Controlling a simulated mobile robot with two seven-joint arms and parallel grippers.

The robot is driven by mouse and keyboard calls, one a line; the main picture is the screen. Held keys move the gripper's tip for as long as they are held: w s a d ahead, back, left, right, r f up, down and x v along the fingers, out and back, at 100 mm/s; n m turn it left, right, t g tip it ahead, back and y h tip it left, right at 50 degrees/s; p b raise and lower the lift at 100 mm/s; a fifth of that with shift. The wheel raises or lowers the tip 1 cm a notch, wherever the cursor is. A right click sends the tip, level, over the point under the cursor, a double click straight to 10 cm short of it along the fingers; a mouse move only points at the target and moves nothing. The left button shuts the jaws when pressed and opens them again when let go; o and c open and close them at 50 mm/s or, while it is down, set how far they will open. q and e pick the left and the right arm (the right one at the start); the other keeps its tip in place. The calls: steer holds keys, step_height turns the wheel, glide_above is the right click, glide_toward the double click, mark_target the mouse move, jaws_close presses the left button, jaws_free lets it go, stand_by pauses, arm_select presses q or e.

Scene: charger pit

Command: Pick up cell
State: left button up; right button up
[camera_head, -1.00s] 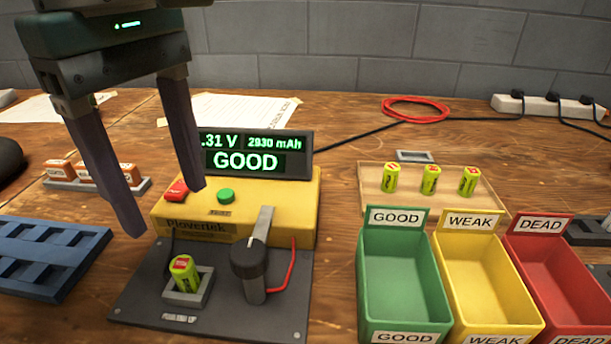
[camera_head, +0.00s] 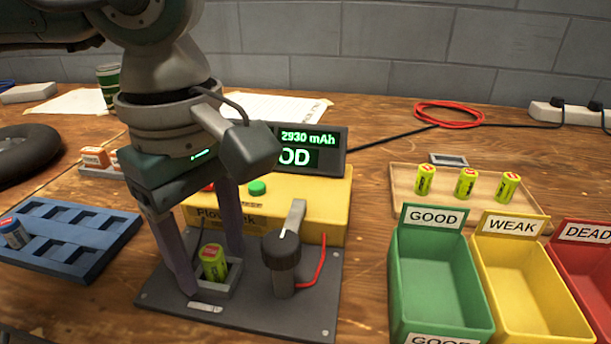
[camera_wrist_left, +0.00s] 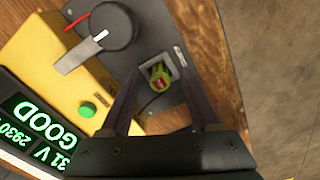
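A yellow-green cell (camera_head: 213,263) stands upright in the grey socket on the tester's dark base plate (camera_head: 255,318). My left gripper (camera_head: 213,282) is open, pointing down, with one finger on each side of the cell. In the left wrist view the cell (camera_wrist_left: 158,78) shows between the finger ends, with room beside it. The tester (camera_head: 330,205) is yellow with a green button, a black knob and a screen reading GOOD, partly hidden by my arm. My right gripper is not in view.
Green (camera_head: 400,270), yellow (camera_head: 490,275) and red (camera_head: 583,262) bins stand at the right. Behind them a wooden tray (camera_head: 400,203) holds three cells. A blue slotted rack (camera_head: 95,258) with one blue cell is at the left.

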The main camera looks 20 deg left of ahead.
mark_target(210, 251)
arm_select(q)
jaws_close()
steer(key=shift+r, duration=0.15)
stand_by(0.5)
step_height(210, 251, up, 20)
steer(key=p, duration=0.3)
steer(key=shift+p, duration=0.35)
